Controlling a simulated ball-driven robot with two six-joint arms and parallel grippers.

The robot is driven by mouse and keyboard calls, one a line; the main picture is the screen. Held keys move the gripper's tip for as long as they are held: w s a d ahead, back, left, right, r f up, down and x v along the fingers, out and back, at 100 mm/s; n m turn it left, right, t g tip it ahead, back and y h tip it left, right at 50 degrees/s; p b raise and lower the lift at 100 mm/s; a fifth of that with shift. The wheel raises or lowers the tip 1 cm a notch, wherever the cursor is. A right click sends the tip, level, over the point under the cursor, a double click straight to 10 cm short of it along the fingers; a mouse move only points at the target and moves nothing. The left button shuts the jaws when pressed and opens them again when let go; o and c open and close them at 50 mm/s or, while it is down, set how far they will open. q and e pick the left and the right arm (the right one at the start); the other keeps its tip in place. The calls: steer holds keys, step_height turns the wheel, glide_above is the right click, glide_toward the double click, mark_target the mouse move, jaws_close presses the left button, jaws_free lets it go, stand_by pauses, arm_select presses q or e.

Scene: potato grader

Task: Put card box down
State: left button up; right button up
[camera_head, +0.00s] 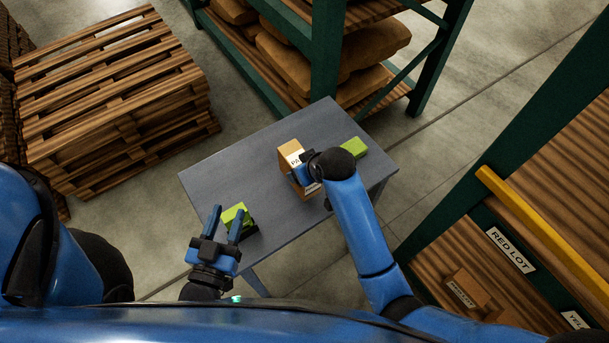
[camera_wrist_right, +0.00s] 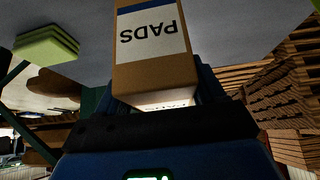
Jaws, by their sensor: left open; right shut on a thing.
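The card box (camera_head: 289,157) is brown with a white label, at the middle of the grey table (camera_head: 230,162) in the head view. My right gripper (camera_head: 304,172) is shut on it. In the right wrist view the card box (camera_wrist_right: 155,65) stands between the fingers, its label reading PADS upside down. Whether its base touches the tabletop I cannot tell. My left gripper (camera_head: 228,222) is open near the table's front left edge, its fingers pointing at a green item (camera_head: 235,213), with nothing visibly held.
A green pad (camera_head: 354,147) lies at the table's right; a green stack (camera_wrist_right: 47,42) shows in the wrist view. Pallets (camera_head: 110,90) stand at left, a sack rack (camera_head: 328,60) behind, and a shelf with a RED LOT sign (camera_head: 511,249) at right. The table's left part is clear.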

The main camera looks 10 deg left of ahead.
steer(key=shift+f, duration=1.95)
steer(key=o, duration=1.2)
steer(key=shift+f, duration=0.1)
steer(key=shift+o, duration=0.2)
steer(key=v, duration=1.2)
steer(key=shift+d, duration=0.1)
